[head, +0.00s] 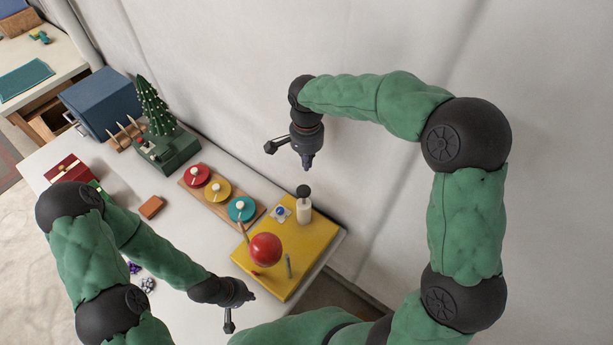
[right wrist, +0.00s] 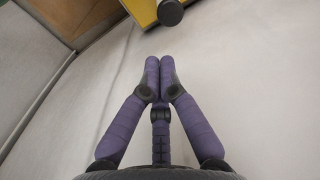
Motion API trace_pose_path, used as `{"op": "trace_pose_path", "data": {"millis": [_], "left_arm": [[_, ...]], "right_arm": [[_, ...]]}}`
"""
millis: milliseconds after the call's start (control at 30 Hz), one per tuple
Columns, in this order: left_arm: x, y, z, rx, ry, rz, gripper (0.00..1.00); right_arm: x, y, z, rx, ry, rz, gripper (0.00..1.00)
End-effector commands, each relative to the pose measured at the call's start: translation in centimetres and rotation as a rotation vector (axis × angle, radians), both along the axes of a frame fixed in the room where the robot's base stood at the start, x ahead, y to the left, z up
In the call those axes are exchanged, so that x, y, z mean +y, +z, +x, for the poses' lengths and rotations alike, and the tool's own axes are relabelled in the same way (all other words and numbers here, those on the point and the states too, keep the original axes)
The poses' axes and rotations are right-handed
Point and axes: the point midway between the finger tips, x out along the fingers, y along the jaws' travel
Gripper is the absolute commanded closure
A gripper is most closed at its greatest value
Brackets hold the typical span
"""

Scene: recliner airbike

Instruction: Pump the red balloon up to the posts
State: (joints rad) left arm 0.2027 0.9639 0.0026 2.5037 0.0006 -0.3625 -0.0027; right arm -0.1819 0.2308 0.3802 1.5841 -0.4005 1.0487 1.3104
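The red balloon (head: 265,249) is a round ball on the yellow board (head: 318,248). One thin post (head: 288,266) stands to its right and another (head: 242,233) to its upper left. A white pump with a black knob (head: 304,193) stands at the board's back corner; the knob also shows at the top of the right wrist view (right wrist: 170,12). My right gripper (head: 308,166) hangs above the pump, apart from it. Its fingers (right wrist: 160,62) are together and empty. My left gripper (head: 251,297) is near the board's front left edge; its fingers are too small to read.
A wooden strip with red, yellow and teal discs (head: 241,209) lies left of the board. A green box with a small tree (head: 155,110), a blue box (head: 102,102) and an orange block (head: 151,207) are further left. A pale wall runs behind the table.

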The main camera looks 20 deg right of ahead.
Motion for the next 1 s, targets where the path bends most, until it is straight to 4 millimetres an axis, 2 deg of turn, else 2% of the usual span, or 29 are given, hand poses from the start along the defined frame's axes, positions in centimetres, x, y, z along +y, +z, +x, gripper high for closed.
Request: {"op": "trace_pose_path", "data": {"millis": [600,800,1000], "left_arm": [[0.0,-0.6,0.0,-0.001,0.000,0.000,1.00],[0.0,-0.6,0.0,-0.001,0.000,0.000,1.00],[0.0,-0.7,0.0,-0.001,0.000,0.000,1.00]], "right_arm": [[0.0,-10.6,-0.1,0.004,0.001,0.000,1.00],[0.0,-12.8,-0.1,0.002,0.001,0.001,1.00],[0.0,-13.5,-0.1,0.001,0.000,0.002,1.00]]}}
